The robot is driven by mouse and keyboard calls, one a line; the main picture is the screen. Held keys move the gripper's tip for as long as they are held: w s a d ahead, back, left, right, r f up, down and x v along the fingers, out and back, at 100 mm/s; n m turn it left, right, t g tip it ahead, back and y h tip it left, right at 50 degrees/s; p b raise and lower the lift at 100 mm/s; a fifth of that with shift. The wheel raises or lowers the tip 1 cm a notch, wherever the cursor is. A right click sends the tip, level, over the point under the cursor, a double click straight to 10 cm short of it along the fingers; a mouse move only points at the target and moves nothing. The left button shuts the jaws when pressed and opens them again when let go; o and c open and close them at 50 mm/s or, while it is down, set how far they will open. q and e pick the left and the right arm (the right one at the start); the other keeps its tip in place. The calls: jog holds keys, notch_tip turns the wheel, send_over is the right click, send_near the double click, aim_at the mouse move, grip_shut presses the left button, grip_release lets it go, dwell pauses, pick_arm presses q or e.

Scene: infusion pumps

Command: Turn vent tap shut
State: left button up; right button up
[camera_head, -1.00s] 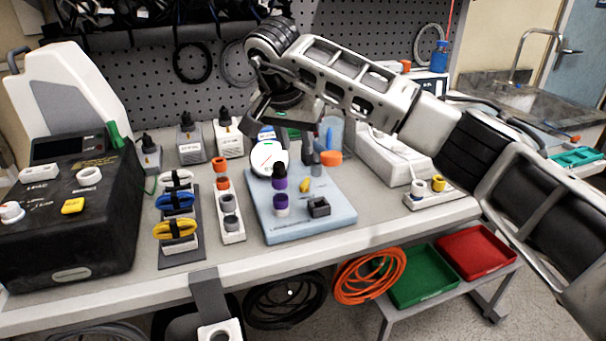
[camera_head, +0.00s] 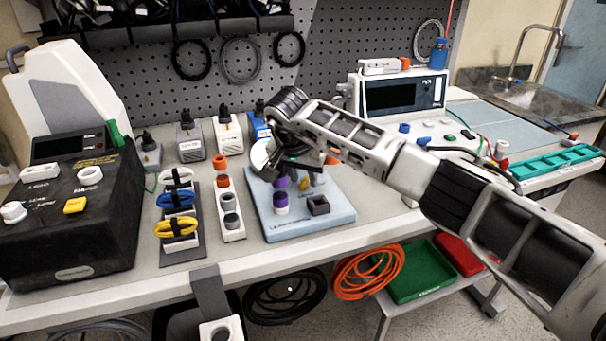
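A light blue board (camera_head: 335,222) lies on the bench. Which of these is the vent tap, I cannot tell for sure. My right gripper (camera_head: 291,168) is low over the back half of the board, pointing down among these parts. My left gripper is not in view.
Left of the board stand a white rack (camera_head: 232,226) with orange and grey rings and a rack of coloured clamps (camera_head: 177,226). A black device (camera_head: 70,215) is at far left. A white monitor (camera_head: 400,93) stands behind my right arm.

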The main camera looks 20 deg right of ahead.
grip_shut()
jog(key=shift+m, duration=0.3)
jog(key=m+g+h, duration=0.1)
jog(key=m, duration=0.2)
jog(key=shift+w+a+b, duration=0.1)
jog(key=shift+w+b, duration=0.05)
jog(key=shift+b, duration=0.2)
jog(key=shift+w+r+m+g+h+b, duration=0.1)
jog(key=shift+m+g+h+b, duration=0.35)
jog(key=shift+m, duration=1.15)
jog(key=shift+m+g, duration=0.25)
jog(key=shift+m, duration=0.05)
jog(key=shift+o, duration=0.6)
grip_release()
jog(key=shift+a, duration=0.1)
